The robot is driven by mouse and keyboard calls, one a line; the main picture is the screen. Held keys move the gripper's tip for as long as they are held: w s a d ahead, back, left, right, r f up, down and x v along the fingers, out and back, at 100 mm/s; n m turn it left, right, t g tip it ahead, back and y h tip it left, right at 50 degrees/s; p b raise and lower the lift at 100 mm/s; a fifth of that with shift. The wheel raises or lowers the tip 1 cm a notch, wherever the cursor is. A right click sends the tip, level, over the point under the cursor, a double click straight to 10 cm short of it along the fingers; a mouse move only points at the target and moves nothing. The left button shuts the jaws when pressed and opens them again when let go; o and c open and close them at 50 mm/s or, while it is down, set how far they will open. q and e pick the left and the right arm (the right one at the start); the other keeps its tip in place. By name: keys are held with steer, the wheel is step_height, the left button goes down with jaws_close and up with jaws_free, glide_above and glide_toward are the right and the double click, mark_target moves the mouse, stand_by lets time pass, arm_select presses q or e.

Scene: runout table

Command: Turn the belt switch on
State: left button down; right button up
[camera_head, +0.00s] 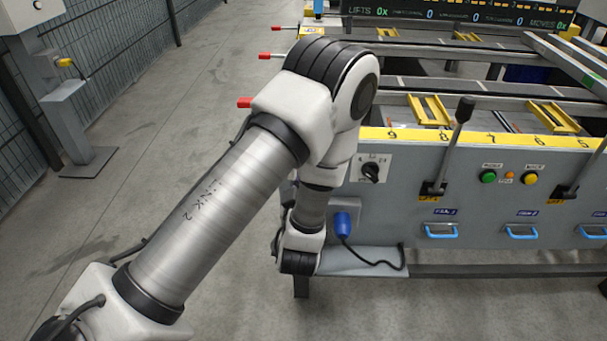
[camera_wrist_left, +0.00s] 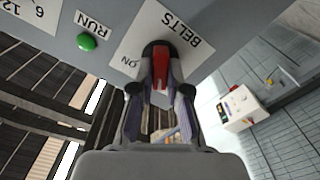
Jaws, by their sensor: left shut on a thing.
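The belt switch has a red handle (camera_wrist_left: 160,68) on a white plate (camera_wrist_left: 190,28) marked BELTS and ON, seen upside down in the left wrist view. My left gripper (camera_wrist_left: 161,82) is shut on this handle, with one dark finger on each side. The ON mark stands just left of the handle in that view. The fingers hide part of the switch, so I cannot tell its exact setting. In the head view my left arm reaches down to the near left end of the table and hides the switch. My right gripper is in neither view.
A green RUN button (camera_wrist_left: 87,42) sits beside the plate. On the table's front panel are a black rotary knob (camera_head: 371,172), a blue plug (camera_head: 343,222) with a cable, and upright levers (camera_head: 449,150).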

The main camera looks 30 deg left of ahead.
arm_select(q)
steer(key=shift+w+d+m+p, duration=0.15)
steer(key=shift+m+p, duration=1.15)
steer(key=shift+m, duration=2.6)
steer(key=shift+d+m+p, duration=0.1)
steer(key=shift+m+p, duration=1.15)
steer(key=shift+m, duration=2.65)
steer(key=c, duration=1.1)
jaws_free()
steer(key=shift+f, duration=0.1)
steer(key=shift+c, duration=0.2)
